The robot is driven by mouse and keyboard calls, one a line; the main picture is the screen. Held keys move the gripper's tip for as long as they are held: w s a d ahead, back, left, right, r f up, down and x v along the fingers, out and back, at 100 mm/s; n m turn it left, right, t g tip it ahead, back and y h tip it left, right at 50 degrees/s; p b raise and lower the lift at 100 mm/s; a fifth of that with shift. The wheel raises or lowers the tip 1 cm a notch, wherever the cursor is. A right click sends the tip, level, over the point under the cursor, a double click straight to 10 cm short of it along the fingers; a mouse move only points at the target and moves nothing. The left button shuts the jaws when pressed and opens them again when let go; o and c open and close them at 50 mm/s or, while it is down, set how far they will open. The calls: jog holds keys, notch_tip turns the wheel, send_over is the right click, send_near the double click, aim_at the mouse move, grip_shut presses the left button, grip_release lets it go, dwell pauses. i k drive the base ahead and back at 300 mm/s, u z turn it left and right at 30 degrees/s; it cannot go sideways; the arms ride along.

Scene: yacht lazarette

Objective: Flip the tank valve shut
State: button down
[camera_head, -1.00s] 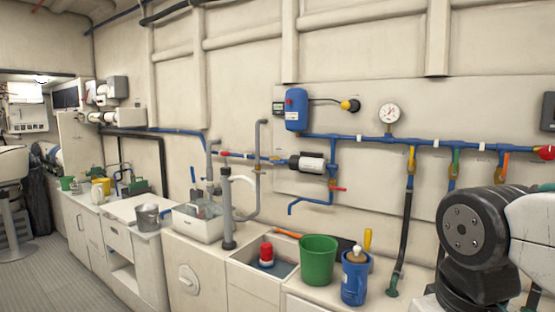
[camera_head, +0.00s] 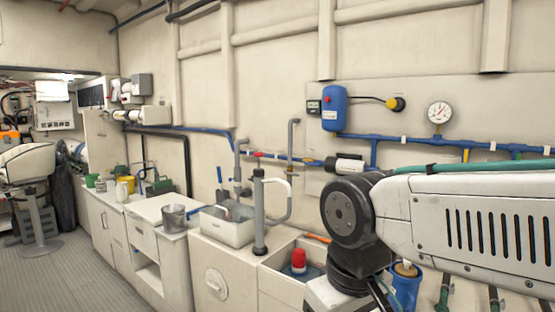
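My gripper is out of view; only my dark joint and white arm link show, across the lower right. I cannot tell which fitting is the tank valve. A small red handle (camera_head: 258,154) sits on the blue pipework left of the pump (camera_head: 345,164). A blue pressure tank (camera_head: 334,108) hangs on the wall panel above, with a blue pipe (camera_head: 375,138) running right from near its base to below a round gauge (camera_head: 440,112).
A counter runs along the wall, with a sink (camera_head: 275,262) holding a red-topped item (camera_head: 299,261), a grey standpipe (camera_head: 259,212), a white bin (camera_head: 228,225) and a metal bucket (camera_head: 174,219). A blue jug (camera_head: 407,285) is partly hidden by my arm. The floor (camera_head: 75,280) at left is clear.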

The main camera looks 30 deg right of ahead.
aim_at(312, 164)
jog(key=z, duration=0.1)
jog(key=i, duration=1.2)
jog(key=z, duration=0.6)
